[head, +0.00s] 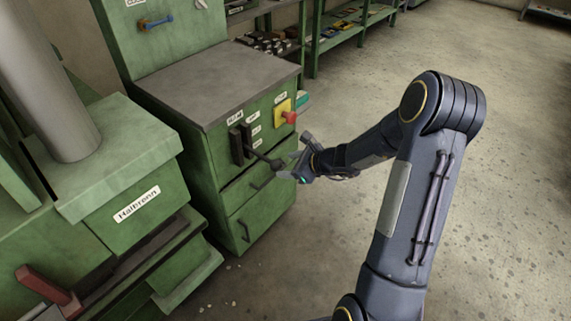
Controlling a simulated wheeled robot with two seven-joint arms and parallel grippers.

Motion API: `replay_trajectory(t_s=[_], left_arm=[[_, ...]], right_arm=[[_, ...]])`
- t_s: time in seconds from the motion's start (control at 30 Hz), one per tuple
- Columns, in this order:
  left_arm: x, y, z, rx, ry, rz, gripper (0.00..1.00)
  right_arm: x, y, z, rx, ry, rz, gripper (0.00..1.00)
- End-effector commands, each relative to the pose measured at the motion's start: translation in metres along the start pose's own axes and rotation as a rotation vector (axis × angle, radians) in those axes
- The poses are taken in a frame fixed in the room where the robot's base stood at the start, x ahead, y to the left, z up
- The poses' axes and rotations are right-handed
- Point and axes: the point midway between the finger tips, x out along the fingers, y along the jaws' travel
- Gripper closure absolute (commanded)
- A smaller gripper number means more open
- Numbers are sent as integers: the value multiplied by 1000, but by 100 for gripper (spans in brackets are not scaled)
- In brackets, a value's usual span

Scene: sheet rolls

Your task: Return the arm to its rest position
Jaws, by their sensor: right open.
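My right arm (403,200) comes in from the lower right and reaches across to the green cabinet. My right gripper (290,166) is open in front of the cabinet, close to the black lever (262,155) on its front. I cannot tell whether the fingers touch the lever. My left gripper and left arm are not in view.
The green cabinet (214,157) has a grey top, drawers and a red knob on a yellow plate (288,114). A green shelf (336,41) stands behind. The concrete floor (520,160) at the right is clear.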

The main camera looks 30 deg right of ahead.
Motion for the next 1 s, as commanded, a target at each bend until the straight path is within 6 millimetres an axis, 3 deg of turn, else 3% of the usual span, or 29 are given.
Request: replay_trajectory(t_s=[0.4,0.53,0.67,0.8,0.9,1.0], left_arm=[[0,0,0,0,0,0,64],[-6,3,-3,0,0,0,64],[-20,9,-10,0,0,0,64],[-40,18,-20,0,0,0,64],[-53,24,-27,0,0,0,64],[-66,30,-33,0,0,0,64]], right_arm=[[0,0,1,-4,-1,0,43],[-16,6,27,-95,-27,20,43],[-61,30,87,-358,-86,80,43],[-133,83,152,-790,-158,176,43],[-185,124,176,-1116,-187,244,43],[-233,160,181,-1434,-187,307,43]])
